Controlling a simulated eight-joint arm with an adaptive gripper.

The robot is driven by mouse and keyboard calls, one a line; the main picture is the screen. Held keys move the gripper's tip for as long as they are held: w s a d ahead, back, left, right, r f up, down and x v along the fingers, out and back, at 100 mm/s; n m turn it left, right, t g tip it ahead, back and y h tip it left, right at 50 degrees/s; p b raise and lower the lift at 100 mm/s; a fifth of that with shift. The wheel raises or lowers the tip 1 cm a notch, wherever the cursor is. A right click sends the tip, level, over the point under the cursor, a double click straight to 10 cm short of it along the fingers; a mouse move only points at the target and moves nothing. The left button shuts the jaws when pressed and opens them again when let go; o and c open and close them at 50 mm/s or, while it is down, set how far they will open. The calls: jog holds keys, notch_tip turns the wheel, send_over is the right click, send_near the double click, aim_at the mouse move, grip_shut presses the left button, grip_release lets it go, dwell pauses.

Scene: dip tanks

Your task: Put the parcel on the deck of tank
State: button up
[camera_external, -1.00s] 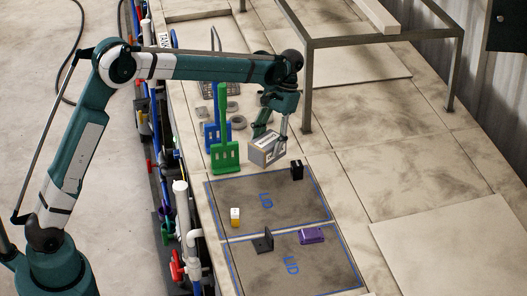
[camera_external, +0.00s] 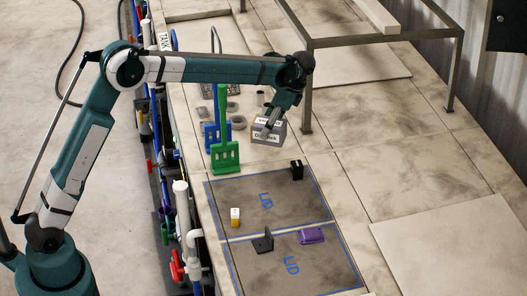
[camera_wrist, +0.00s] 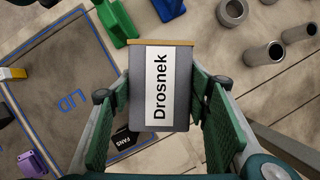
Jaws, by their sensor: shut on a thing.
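A grey box with a white label (camera_external: 276,136) is in my gripper (camera_external: 268,124); I take it as the parcel. In the wrist view the box (camera_wrist: 138,98) has a tan edge, and its label reads "Drosnek". The green fingers (camera_wrist: 160,92) stand on its left and right sides, shut on it. The stained beige deck (camera_external: 400,165) runs beneath and to the right. Whether the box touches the deck or hangs just above it is hard to tell.
Grey rings (camera_external: 238,122) lie behind. A metal frame (camera_external: 307,90) stands close right. Blue-outlined lids (camera_external: 265,190) in front carry a black block (camera_external: 297,170), purple item (camera_external: 311,235) and yellow-white block (camera_external: 235,217).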

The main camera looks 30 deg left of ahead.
jog(key=w+a+r+m+t+h, duration=0.1)
jog(key=w+a+m+t, duration=0.3)
jog(key=w+m, duration=0.4)
jog(key=shift+w+a+r+m, duration=0.35)
jog(key=shift+w+a+m, duration=0.05)
jog(key=shift+m, duration=1.6)
jog(key=shift+f, duration=0.1)
notch_tip(320, 180, down, 6)
jog(key=shift+f+p, duration=0.35)
jog(key=shift+f, duration=1.55)
jog(key=shift+f, duration=0.2)
